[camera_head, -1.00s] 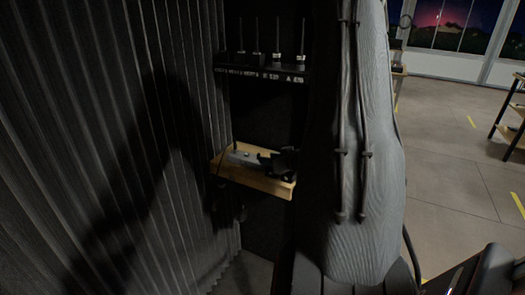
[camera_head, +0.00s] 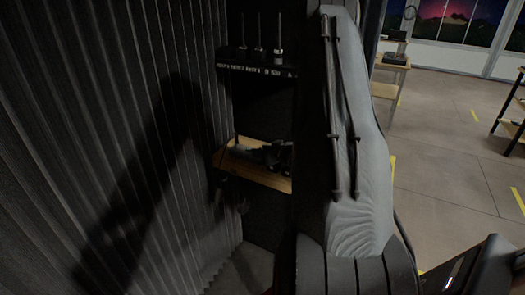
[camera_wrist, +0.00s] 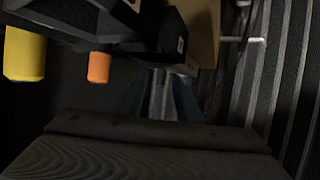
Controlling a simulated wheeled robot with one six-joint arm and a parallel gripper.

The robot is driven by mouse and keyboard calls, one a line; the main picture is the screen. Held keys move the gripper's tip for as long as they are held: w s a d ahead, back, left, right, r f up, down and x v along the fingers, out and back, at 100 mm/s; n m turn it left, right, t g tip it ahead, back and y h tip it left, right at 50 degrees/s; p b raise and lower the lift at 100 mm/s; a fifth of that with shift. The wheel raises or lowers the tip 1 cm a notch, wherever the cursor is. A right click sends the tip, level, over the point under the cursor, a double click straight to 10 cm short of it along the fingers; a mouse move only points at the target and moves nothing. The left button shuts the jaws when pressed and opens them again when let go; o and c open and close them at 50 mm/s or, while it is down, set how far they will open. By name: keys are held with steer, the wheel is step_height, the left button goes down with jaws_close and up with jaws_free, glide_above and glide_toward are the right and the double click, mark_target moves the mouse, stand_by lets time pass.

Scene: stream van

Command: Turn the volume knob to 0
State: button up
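A small wooden shelf (camera_head: 232,163) juts from the dark wall in the head view. My gripper (camera_head: 270,154) is a dark shape over the shelf top, covering most of the grey device there. I cannot make out the volume knob in either view. In the wrist view, a yellow cylinder (camera_wrist: 25,54) and a smaller orange cylinder (camera_wrist: 99,67) stick out below dark parts at the upper left; I cannot tell what they belong to. It is too dark to see whether my gripper is open or touching anything.
A black rack (camera_head: 258,70) with several upright antenna-like rods is above the shelf. A pleated dark curtain (camera_head: 110,130) hangs close on the left. Open floor (camera_head: 440,150) and wooden shelving (camera_head: 391,75) lie to the right, beyond my arm.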

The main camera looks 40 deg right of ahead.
jaws_close()
steer(key=shift+n+y, duration=0.3)
steer(key=n+y, duration=0.2)
steer(key=shift+d+y+p, duration=0.35)
steer(key=shift+y, duration=0.05)
steer(key=shift+d+n+g+y, duration=0.15)
steer(key=shift+n+g+y, duration=0.45)
steer(key=shift+n+y, duration=1.1)
steer(key=shift+y, duration=0.3)
jaws_free()
